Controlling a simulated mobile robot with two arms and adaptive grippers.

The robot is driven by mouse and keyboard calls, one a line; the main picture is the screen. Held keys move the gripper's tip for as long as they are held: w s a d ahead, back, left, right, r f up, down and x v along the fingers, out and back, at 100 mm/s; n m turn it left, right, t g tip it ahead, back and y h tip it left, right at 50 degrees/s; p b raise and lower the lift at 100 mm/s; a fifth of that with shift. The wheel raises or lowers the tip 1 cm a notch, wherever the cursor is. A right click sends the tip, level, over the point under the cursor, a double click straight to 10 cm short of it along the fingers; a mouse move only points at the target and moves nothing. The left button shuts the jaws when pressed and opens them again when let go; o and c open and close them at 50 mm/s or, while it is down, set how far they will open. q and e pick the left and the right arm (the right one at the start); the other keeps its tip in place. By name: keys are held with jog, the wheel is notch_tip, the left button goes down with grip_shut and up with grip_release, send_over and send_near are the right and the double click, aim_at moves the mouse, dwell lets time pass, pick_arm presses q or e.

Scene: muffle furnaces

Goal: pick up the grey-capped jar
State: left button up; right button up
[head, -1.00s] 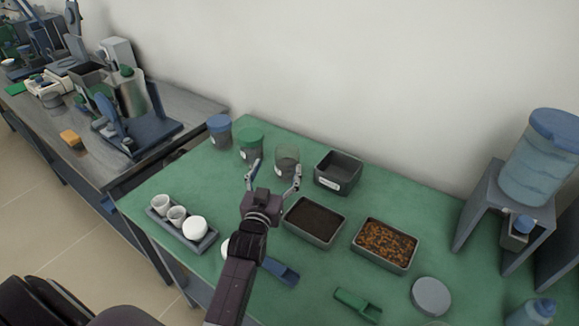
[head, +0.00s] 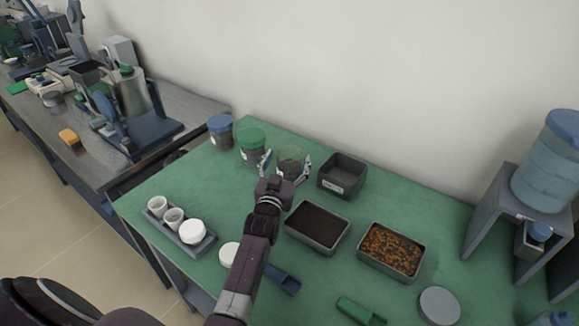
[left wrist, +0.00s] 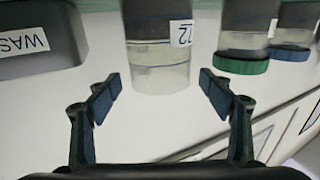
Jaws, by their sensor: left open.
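A clear jar (head: 291,158) with dark contents stands at the back of the green table, with no cap visible on it. It also shows upside down in the left wrist view (left wrist: 158,65), with a label reading "72". A loose grey disc like a lid (head: 440,305) lies at the front right; no jar wears a grey cap. My left gripper (head: 286,161) is open, its fingers reaching to either side of the clear jar. In the left wrist view my fingertips (left wrist: 160,88) are spread wider than the jar; contact cannot be told. My right gripper is not in view.
A green-capped jar (head: 252,136) and blue-capped jar (head: 220,122) stand just left. A grey bin (head: 322,181) is close on the right. Trays of dark soil (head: 289,233) and orange-brown material (head: 420,268) lie in front. The wall is behind.

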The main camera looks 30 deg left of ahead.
pick_arm(q)
jog(key=shift+w+a, duration=0.2)
jog(key=shift+w, duration=0.35)
jog(key=c, duration=1.8)
